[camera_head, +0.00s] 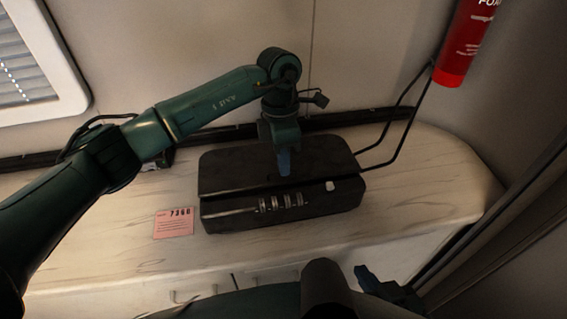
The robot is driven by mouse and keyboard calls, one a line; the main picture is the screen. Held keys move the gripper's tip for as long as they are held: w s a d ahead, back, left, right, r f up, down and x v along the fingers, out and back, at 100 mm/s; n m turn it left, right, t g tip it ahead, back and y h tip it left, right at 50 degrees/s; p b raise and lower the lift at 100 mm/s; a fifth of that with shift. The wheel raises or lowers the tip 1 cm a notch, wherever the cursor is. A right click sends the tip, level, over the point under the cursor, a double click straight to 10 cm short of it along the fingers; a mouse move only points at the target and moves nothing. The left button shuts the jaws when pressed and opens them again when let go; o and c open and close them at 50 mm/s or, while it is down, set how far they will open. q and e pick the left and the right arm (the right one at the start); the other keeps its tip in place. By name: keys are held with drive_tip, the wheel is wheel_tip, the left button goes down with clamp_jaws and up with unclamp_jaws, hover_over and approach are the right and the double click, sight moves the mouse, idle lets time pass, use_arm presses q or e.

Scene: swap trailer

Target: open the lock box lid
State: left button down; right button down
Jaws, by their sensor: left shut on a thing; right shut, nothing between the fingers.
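The black lock box (335,198) sits on the pale wood counter, with a row of metal number dials (282,202) on its front face and a small light button or tab (329,186) to their right. My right gripper (378,290) is low in front of the counter, apart from the box, shut and empty.
A pink card (173,223) reading about 7360 lies left of the box. The wall with a dark rail is close behind. The counter (420,190) is clear at right.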

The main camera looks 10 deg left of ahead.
use_arm(q)
drive_tip(key=w+r, duration=0.1)
drive_tip(key=r, duration=0.1)
drive_tip(key=w+a+r+b, duration=0.1)
drive_tip(key=w, duration=0.1)
drive_tip(key=shift+w+a+r, duration=0.1)
drive_tip(key=shift+w+r, duration=0.1)
drive_tip(key=shift+r, duration=0.2)
drive_tip(key=shift+w+a+r, duration=0.25)
drive_tip(key=shift+w+r, duration=0.3)
drive_tip(key=shift+w, duration=0.2)
drive_tip(key=c, duration=1.7)
unclamp_jaws()
drive_tip(key=shift+o, duration=0.7)
drive_tip(key=shift+r, duration=0.1)
